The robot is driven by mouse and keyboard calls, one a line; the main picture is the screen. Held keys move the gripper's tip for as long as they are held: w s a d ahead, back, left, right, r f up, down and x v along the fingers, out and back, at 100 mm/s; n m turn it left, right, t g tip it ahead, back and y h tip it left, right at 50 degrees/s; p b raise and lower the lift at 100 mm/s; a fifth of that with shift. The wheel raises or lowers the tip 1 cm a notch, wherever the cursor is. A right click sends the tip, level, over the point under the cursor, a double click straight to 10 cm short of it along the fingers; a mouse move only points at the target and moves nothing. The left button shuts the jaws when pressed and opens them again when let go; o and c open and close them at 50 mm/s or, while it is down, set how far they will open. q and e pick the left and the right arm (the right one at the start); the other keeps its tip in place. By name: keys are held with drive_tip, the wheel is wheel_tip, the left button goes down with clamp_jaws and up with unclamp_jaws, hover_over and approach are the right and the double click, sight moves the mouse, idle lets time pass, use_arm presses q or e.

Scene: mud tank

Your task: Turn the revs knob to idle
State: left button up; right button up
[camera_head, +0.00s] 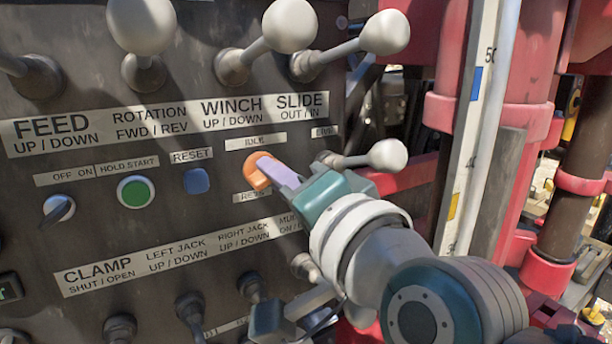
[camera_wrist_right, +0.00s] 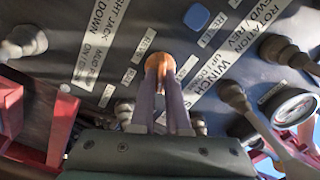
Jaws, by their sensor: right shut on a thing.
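The orange revs knob (camera_head: 257,171) sits on the dark control panel, between a small label above it that seems to read idle and a partly hidden REVS label (camera_head: 250,197) below. My right gripper (camera_head: 268,171) reaches in from the right and is shut on the knob. In the right wrist view the orange knob (camera_wrist_right: 172,64) shows at the tips of the two purple fingers (camera_wrist_right: 160,72), which cover much of it. The knob's exact pointing direction is hard to tell. My left gripper is not in view.
A blue RESET button (camera_head: 196,181), a green button (camera_head: 135,192) and an off/on switch (camera_head: 58,209) lie left of the knob. Ball-ended levers stand out above, and one lever (camera_head: 385,156) sticks out just right of it. More levers are below.

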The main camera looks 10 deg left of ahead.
drive_tip(key=shift+n, duration=0.4)
clamp_jaws()
drive_tip(key=n, duration=1.1)
drive_tip(key=shift+s+a+r+n, duration=0.1)
drive_tip(key=shift+a+n, duration=0.1)
drive_tip(key=shift+n, duration=0.1)
idle(0.5)
drive_tip(key=o, duration=0.7)
unclamp_jaws()
drive_tip(key=shift+c, duration=0.2)
